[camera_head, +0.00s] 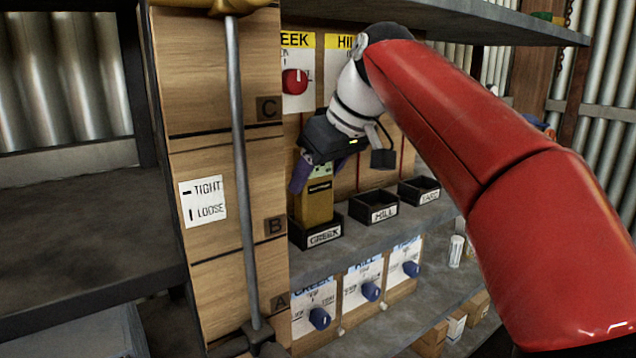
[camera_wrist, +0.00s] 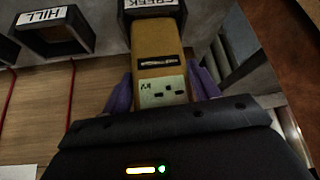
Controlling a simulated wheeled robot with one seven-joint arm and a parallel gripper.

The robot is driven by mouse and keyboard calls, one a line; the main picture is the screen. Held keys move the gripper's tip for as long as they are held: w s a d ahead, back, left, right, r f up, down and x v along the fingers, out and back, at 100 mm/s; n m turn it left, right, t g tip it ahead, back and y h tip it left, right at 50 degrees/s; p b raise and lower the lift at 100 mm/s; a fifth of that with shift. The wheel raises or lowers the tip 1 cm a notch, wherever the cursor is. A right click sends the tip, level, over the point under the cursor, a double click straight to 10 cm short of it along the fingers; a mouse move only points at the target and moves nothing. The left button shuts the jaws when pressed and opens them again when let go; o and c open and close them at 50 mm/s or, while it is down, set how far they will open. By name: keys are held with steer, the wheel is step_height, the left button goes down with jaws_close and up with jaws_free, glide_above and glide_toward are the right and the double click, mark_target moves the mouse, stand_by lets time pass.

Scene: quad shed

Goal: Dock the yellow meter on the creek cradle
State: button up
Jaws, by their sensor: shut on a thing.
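The yellow meter (camera_head: 318,200) is a tall box with a pale display at its top and a dark slot below it. It stands upright at the black cradle labelled CREEK (camera_head: 322,236), and its lower end is hidden behind the cradle's front wall. My gripper (camera_head: 322,172) is shut on the meter's upper part, with purple fingers on either side. In the wrist view the meter (camera_wrist: 155,45) lies between the fingers, and its far end meets the CREEK cradle (camera_wrist: 152,6). I cannot tell whether it is fully seated.
Empty cradles labelled HILL (camera_head: 374,207) and YARD (camera_head: 419,190) stand to the right on the same shelf. A wooden post (camera_head: 215,130) with a vertical metal rod (camera_head: 240,170) stands close on the left. Panels with blue knobs (camera_head: 319,318) are below; a red knob (camera_head: 294,81) is above.

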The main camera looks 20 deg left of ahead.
steer(key=shift+f, duration=0.5)
steer(key=shift+f, duration=0.1)
steer(key=o, duration=1.1)
steer(key=shift+d+r, duration=0.1)
steer(key=shift+r, duration=0.15)
steer(key=p+v, duration=0.3)
steer(key=v, duration=0.8)
steer(key=shift+d+r+p, duration=0.1)
steer(key=shift+r+p, duration=0.2)
